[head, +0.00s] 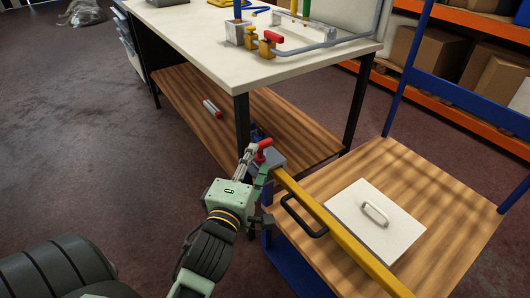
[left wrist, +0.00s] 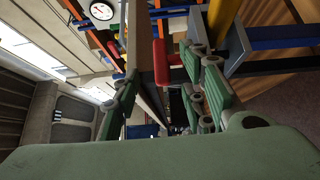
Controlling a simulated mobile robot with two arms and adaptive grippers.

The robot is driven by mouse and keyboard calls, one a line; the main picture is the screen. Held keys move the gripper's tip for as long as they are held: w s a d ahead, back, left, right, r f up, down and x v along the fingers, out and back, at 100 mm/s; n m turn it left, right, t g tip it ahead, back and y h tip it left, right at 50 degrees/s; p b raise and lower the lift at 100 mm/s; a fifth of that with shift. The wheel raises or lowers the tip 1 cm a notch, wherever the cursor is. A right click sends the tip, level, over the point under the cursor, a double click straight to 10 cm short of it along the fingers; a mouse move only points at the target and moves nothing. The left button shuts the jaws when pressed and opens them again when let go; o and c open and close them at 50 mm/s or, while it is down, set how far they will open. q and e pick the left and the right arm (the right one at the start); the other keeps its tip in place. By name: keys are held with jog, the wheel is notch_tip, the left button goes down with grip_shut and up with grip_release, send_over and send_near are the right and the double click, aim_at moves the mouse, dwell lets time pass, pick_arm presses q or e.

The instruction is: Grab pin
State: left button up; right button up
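The pin with a red grip (head: 264,146) stands at the end of a yellow bar (head: 335,230), by a grey block at the corner of a wooden-topped cart. My left gripper (head: 254,166) is right at the pin, its fingers apart. In the left wrist view, the red grip (left wrist: 160,60) shows upright between the spread fingers (left wrist: 165,95), closer to the right finger. A gap shows on the left side; I cannot tell whether the right finger touches it. The lower part of the pin is hidden. My right gripper is not in view.
The cart top (head: 455,200) holds a white plate with a handle (head: 374,222). A black handle (head: 304,217) sits on the cart's near side. A white-topped workbench (head: 200,35) with a wooden lower shelf (head: 190,100) stands behind. Open floor lies at left.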

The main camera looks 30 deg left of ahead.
aim_at(264, 144)
pick_arm(q)
jog(key=x, duration=0.6)
jog(key=shift+f, duration=0.15)
jog(key=shift+c, duration=0.3)
grip_shut()
